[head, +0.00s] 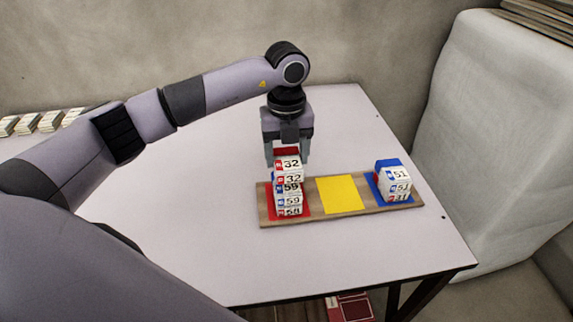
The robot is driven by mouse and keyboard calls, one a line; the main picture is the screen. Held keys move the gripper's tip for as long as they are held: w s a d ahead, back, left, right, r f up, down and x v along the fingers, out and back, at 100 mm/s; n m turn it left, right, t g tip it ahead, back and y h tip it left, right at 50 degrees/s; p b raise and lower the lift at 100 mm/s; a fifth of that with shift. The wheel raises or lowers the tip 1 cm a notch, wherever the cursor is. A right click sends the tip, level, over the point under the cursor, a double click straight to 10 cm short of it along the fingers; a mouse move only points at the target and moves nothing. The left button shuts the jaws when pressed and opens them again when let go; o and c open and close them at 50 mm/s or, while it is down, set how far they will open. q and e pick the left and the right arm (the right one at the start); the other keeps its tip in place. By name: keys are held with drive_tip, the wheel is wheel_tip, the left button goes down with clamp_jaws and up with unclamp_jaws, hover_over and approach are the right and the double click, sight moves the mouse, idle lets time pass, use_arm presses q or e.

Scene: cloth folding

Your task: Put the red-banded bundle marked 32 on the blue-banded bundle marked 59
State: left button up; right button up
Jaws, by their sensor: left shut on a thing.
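The red-banded bundle marked 32 (290,166) is at the top of a stack on the red square. My left gripper (286,155) points down from above and behind it and is shut on it. The blue-banded bundle marked 59 (291,188) is directly beneath the 32 bundle. The two look touching, but a thin gap cannot be ruled out from this angle. The gripper's fingertips are partly hidden behind the 32 bundle. My right gripper is not in view.
A red-banded bundle marked 58 (291,211) is at the stack's bottom. The wooden board (268,219) has a bare yellow square (340,195) in the middle. The white table (200,220) is otherwise largely clear.

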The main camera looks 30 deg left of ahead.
sight(286, 159)
use_arm(q)
wheel_tip(286, 159, down, 4)
drive_tip(key=shift+r, duration=0.2)
drive_tip(key=shift+f, duration=0.15)
drive_tip(key=o, duration=1.1)
